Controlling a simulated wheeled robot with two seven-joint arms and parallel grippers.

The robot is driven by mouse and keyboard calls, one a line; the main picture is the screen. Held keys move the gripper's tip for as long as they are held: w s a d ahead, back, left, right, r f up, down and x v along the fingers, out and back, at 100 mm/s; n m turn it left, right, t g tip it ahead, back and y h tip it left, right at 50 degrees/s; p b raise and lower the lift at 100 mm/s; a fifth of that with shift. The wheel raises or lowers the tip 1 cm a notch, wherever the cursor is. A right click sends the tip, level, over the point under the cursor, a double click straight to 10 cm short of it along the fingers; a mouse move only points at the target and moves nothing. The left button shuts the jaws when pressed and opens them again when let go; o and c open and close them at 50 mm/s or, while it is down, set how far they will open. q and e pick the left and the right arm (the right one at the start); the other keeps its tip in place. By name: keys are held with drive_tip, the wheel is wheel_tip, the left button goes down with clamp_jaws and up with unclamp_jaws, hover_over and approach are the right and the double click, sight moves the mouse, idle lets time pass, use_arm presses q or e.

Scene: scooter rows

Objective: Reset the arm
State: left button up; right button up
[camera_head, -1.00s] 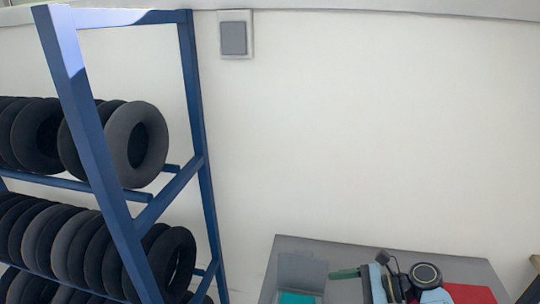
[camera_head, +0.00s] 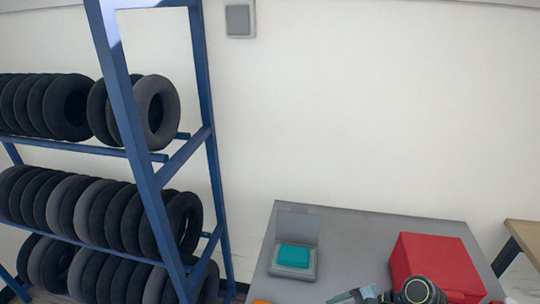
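A dark round part with a pale yellow ring (camera_head: 418,291) and a green-and-blue slim part beside it show at the bottom right in the head view. They overlap the front of the table and the red box and look like part of my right arm. They are cut off by the bottom edge, so I cannot make out whether that gripper is open or shut. My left gripper is not in view.
A grey table (camera_head: 350,234) stands at the bottom right. It bears a red box (camera_head: 432,256) and a grey open-lidded case with a teal block (camera_head: 294,256). A blue rack (camera_head: 147,186) of black tyres (camera_head: 185,222) stands at the left. Another table (camera_head: 523,235) shows at the right edge.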

drive_tip(key=s+d+r+n+t+h, duration=0.1)
drive_tip(key=s+d+r+n+h, duration=0.15)
drive_tip(key=s+n, duration=0.3)
drive_tip(key=s+d+r+n+h, duration=0.1)
drive_tip(key=s+r+n+h, duration=0.15)
drive_tip(key=s+n, duration=0.3)
drive_tip(key=s+d+r+n+t+h, duration=0.1)
drive_tip(key=s+n+h, duration=0.3)
drive_tip(key=s, duration=0.3)
wheel_tip(320, 180, down, 28)
drive_tip(key=g+b, duration=0.1)
drive_tip(key=b, duration=0.4)
use_arm(q)
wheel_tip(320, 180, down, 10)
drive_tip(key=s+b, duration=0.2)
drive_tip(key=b, duration=0.3)
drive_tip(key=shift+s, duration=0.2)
use_arm(e)
drive_tip(key=s+d+f+g, duration=0.1)
drive_tip(key=s+d+f, duration=0.2)
drive_tip(key=s+f, duration=1.5)
wheel_tip(320, 180, down, 4)
drive_tip(key=shift+d+r+n, duration=0.1)
drive_tip(key=shift+d+n, duration=0.05)
drive_tip(key=shift+n, duration=0.15)
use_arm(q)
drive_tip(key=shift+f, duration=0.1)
